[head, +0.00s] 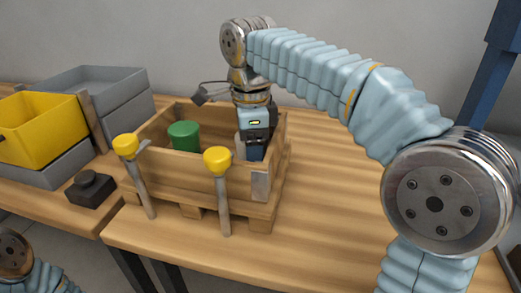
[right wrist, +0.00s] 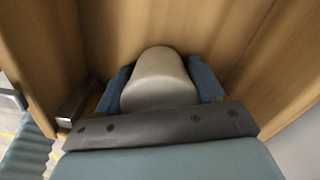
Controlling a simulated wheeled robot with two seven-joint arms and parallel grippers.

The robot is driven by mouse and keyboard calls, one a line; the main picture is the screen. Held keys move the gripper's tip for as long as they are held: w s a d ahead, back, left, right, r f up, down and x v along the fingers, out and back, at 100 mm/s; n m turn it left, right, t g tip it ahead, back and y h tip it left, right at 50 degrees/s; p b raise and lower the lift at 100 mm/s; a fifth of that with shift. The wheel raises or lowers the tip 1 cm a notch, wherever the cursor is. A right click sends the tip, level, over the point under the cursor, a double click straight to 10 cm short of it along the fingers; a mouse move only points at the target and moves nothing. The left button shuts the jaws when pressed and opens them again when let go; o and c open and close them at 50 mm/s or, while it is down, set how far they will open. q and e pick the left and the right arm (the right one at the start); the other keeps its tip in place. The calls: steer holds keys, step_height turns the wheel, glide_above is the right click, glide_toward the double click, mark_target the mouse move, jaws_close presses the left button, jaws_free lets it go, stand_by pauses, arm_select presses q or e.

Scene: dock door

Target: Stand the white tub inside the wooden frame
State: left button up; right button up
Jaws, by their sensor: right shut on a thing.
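The wooden frame (head: 180,178) is an open box of boards on a pallet, on the right-hand table. My right gripper (head: 254,150) points down inside the frame near its right end. It is shut on the white tub (right wrist: 160,78), which shows between the blue fingers in the right wrist view, with wooden boards close around. In the head view only a pale sliver of the tub (head: 240,143) shows beside the gripper. Its base is hidden, so I cannot tell whether it touches the floor of the frame. My left gripper is out of view.
A green tub (head: 184,136) stands inside the frame at the left. A yellow crate (head: 42,128), grey crates (head: 105,90) and a black block (head: 90,190) are at left. The table right of the frame is clear.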

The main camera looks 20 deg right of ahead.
steer(key=shift+f, duration=0.2)
steer(key=o, duration=1.1)
steer(key=shift+r, duration=4)
